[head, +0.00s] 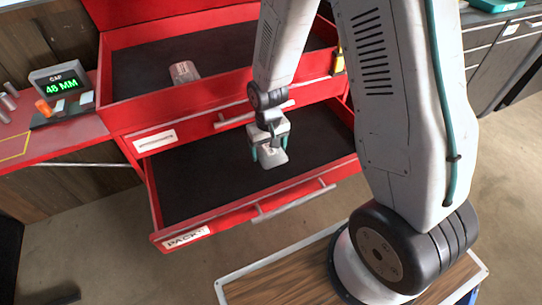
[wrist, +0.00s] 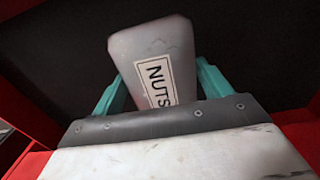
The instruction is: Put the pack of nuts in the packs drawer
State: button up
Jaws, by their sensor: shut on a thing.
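The pack of nuts (wrist: 155,70) is a grey pack with a white label reading "NUTS" in the wrist view. My gripper (wrist: 155,95) is shut on it with teal fingers at its two sides. In the head view my gripper (head: 270,155) holds the pack (head: 273,158) over the dark inside of the open lower drawer. This packs drawer (head: 215,222) is red, with a label at its front left that reads "PACK" as far as I can make out. I cannot tell whether the pack touches the drawer floor.
The upper red drawer (head: 120,115) is also open, above and behind the packs drawer, with a greyish object (head: 184,72) in it. A display reading "48 MM" (head: 60,83) stands on the red bench at left, beside an orange piece (head: 43,107). The packs drawer's left part is clear.

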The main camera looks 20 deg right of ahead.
notch_tip(320, 180, down, 7)
jog(key=shift+r, duration=0.2)
dwell(0.3)
jog(key=o, duration=1)
jog(key=shift+f, duration=0.1)
jog(key=shift+o, duration=0.2)
